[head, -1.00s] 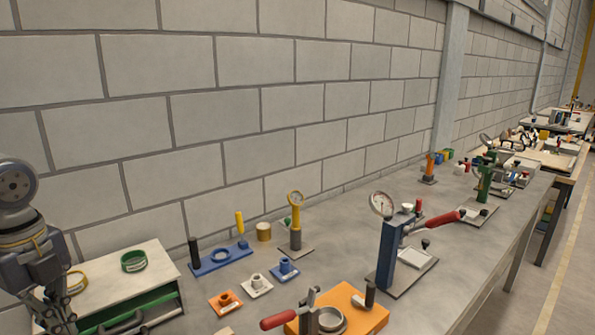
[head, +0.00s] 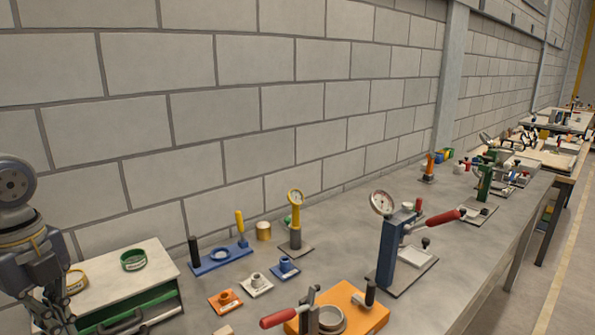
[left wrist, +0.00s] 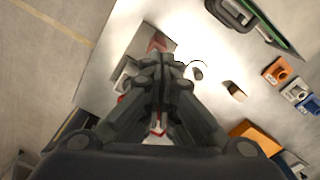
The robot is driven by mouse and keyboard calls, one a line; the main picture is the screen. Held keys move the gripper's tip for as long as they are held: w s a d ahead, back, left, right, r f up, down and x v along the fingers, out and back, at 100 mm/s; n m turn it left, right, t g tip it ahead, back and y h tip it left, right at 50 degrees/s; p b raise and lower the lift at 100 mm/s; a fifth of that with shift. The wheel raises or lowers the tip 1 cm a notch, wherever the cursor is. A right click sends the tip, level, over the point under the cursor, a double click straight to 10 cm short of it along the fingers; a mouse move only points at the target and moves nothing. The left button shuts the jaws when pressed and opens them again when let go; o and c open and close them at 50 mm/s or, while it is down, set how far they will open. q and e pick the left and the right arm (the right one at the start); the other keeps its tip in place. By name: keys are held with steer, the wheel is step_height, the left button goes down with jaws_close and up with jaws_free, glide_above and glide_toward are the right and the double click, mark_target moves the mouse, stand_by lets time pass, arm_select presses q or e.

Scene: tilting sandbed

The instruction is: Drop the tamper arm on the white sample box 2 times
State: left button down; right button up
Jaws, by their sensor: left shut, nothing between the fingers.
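My left gripper (head: 56,314) is at the lower left of the head view, in front of the drawer unit, its tips cut off by the frame edge. In the left wrist view its fingers (left wrist: 163,80) are shut with nothing held. Behind them a pale box-like part (left wrist: 125,76) and a red piece (left wrist: 157,43) show partly; I cannot tell whether they are the white sample box and tamper arm. Another red-and-white part (left wrist: 158,130) shows between the finger links. What lies directly under the fingertips is hidden. My right gripper is not in view.
A drawer unit (head: 110,268) stands near my left gripper. A blue post press (head: 387,250) with a gauge and red handle, an orange block fixture (head: 362,318) and small orange (head: 225,301), white (head: 257,285) and blue fixtures (head: 285,267) stand on the grey bench. A wall closes the back.

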arm_select(q)
steer(key=shift+r, duration=0.1)
step_height(320, 180, up, 8)
steer(key=p, duration=0.4)
stand_by(0.5)
